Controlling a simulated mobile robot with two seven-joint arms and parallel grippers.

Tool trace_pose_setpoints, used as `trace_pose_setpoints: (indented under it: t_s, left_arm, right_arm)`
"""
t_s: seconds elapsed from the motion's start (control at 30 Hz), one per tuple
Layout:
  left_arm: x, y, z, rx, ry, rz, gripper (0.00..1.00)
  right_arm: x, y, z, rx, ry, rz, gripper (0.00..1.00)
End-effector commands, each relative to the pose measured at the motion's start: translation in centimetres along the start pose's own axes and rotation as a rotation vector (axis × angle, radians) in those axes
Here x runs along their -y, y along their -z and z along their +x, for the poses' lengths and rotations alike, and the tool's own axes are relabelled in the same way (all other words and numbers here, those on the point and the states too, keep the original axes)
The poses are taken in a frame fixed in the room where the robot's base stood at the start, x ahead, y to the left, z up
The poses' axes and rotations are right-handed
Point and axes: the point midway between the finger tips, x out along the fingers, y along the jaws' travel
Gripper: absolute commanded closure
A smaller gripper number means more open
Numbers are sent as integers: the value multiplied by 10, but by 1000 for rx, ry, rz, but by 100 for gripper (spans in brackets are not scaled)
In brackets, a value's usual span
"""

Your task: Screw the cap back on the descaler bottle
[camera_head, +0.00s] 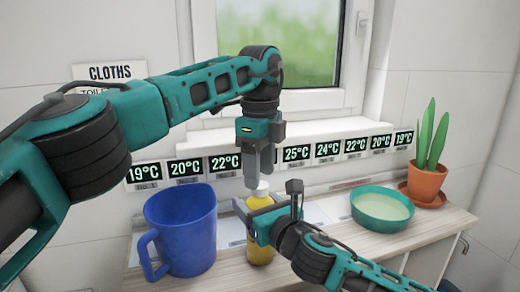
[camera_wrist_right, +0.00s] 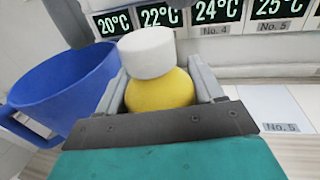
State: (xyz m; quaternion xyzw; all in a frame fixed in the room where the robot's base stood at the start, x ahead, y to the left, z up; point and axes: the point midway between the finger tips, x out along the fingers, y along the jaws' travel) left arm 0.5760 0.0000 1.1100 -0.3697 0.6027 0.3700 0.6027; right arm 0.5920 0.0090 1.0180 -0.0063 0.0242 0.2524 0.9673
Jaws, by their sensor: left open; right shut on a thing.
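The yellow descaler bottle (camera_head: 259,254) stands upright on the wooden cart top, and its rounded shoulder (camera_wrist_right: 160,92) shows in the right wrist view. A white cap (camera_wrist_right: 147,52) sits at the top of the bottle and looks slightly tilted; I cannot tell whether it is threaded. The cap (camera_head: 261,186) is small in the head view. My right gripper (camera_head: 266,203) is shut on the bottle, one finger on each side. My left gripper (camera_head: 257,173) points down just above the cap, open, with its fingertips close to it. Whether they touch the cap is unclear.
A large blue mug (camera_head: 190,232) stands left of the bottle. A teal bowl (camera_head: 381,221) and a potted plant (camera_head: 425,182) stand to the right. Temperature displays (camera_head: 297,154) line the wall behind. Some cart top between bottle and bowl is free.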

Motion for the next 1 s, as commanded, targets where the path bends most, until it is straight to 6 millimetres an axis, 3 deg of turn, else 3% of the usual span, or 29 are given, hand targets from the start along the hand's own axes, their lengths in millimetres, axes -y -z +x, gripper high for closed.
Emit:
trace_pose_setpoints:
  t_s: [0.2,0.57,1.0]
  left_arm:
    - [0,0,23,-1,0,0,43]
    - [0,0,27,0,1,1,43]
    - [0,0,27,0,1,1,83]
  right_arm:
    - [0,0,0,-1,0,0,100]
    - [0,0,0,-1,0,0,100]
    - [0,0,0,-1,0,0,100]
